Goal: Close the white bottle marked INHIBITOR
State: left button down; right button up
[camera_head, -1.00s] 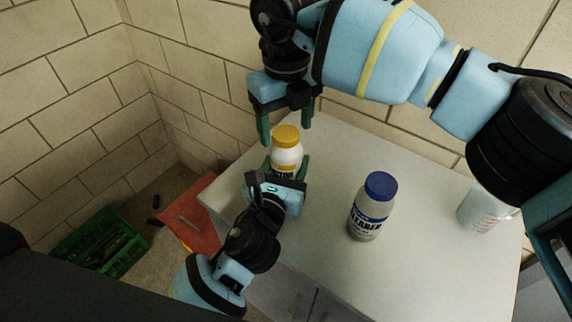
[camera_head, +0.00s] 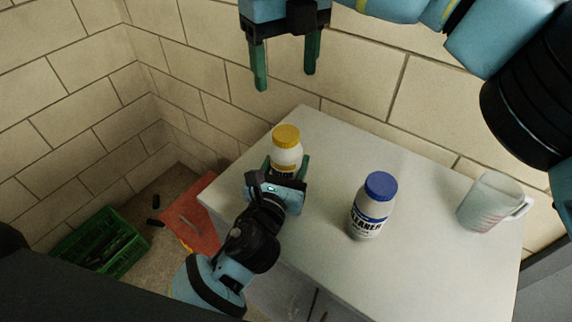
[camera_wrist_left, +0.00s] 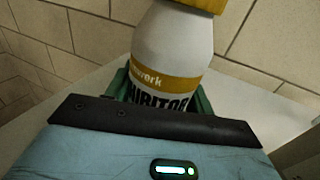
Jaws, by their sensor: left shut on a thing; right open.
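The white INHIBITOR bottle (camera_head: 287,157) stands upright at the left end of the grey-white cabinet top, with its yellow cap (camera_head: 286,135) on its mouth. I cannot tell how tight the cap is. My left gripper (camera_head: 288,172) is shut around the bottle's body from the front, below the shoulder. In the left wrist view the bottle (camera_wrist_left: 172,50) shows its yellow band and part of its black lettering between the green fingers. My right gripper (camera_head: 287,72) is open and empty, fingers pointing down, well above the cap.
A bottle marked CLEANER with a blue cap (camera_head: 372,208) stands upright to the right on the cabinet top (camera_head: 420,260). A translucent measuring jug (camera_head: 490,203) stands at the far right. A red board (camera_head: 197,222) and a green crate (camera_head: 105,245) are lower left. A block wall stands behind.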

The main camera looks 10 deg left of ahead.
pick_arm(q)
jog(key=shift+c, duration=2.4)
grip_release()
jog(key=shift+s+a, duration=0.15)
jog(key=shift+s, duration=1.85)
jog(key=shift+s+a, duration=0.1)
jog(key=shift+s, duration=1.85)
